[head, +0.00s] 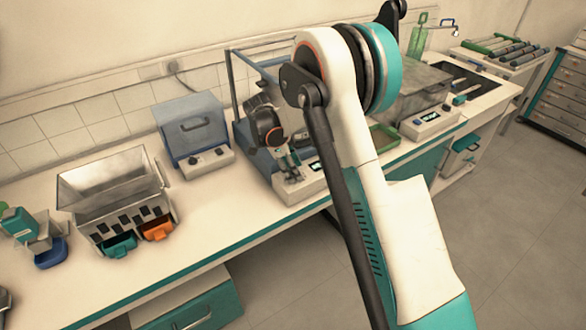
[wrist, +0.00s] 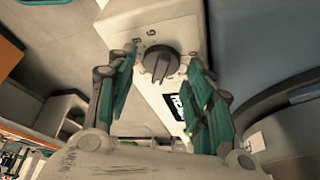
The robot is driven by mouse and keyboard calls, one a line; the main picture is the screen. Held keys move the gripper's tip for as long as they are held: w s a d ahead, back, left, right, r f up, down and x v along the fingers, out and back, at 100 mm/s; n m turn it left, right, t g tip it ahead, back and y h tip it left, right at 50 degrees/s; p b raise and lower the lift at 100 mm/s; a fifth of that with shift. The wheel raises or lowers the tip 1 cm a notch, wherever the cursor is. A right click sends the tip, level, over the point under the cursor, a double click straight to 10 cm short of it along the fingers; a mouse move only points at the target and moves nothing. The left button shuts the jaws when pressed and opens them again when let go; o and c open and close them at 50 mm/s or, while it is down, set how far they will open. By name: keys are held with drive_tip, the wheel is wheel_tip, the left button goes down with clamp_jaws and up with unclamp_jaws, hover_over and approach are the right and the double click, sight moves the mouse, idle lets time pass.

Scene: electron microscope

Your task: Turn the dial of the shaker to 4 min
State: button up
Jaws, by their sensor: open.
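The shaker's dial (wrist: 159,63) is a round dark knob with a raised ridge on a pale panel, in the upper middle of the wrist view. Printed figures show around it, but its exact setting is hard to read. My gripper (wrist: 163,74) is open, with a teal finger on each side of the dial in that view. The fingers do not appear closed on the knob. In the head view, my gripper (head: 287,164) is just above the front panel of the shaker (head: 313,188). The dial is not clear there. A small lit display (wrist: 179,103) sits beside the dial.
A blue-grey box device (head: 193,125) stands left of the shaker. Farther left is a metal bin unit (head: 113,195) with teal and orange trays. A green tray (head: 384,137) lies to the right. The bench front (head: 190,262) between is clear.

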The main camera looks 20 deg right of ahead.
drive_tip(key=s+v, duration=0.1)
drive_tip(key=v, duration=1)
drive_tip(key=shift+w+a+r, duration=0.2)
drive_tip(key=shift+w+r, duration=0.15)
drive_tip(key=shift+w, duration=0.15)
drive_tip(key=s+d+r+n+t+y, duration=0.35)
drive_tip(key=s+r+n, duration=0.65)
drive_tip(key=s+r, duration=0.5)
drive_tip(key=s+f+n+t, duration=0.2)
drive_tip(key=s+n, duration=0.3)
drive_tip(key=s, duration=0.5)
drive_tip(key=s+d+f+n+t, duration=0.1)
drive_tip(key=s+f+n+t, duration=0.1)
drive_tip(key=s+n, duration=0.3)
drive_tip(key=s+y, duration=0.1)
drive_tip(key=s, duration=0.3)
drive_tip(key=shift+s+d+t, duration=0.2)
drive_tip(key=shift+s+t, duration=0.15)
drive_tip(key=shift+s, duration=0.05)
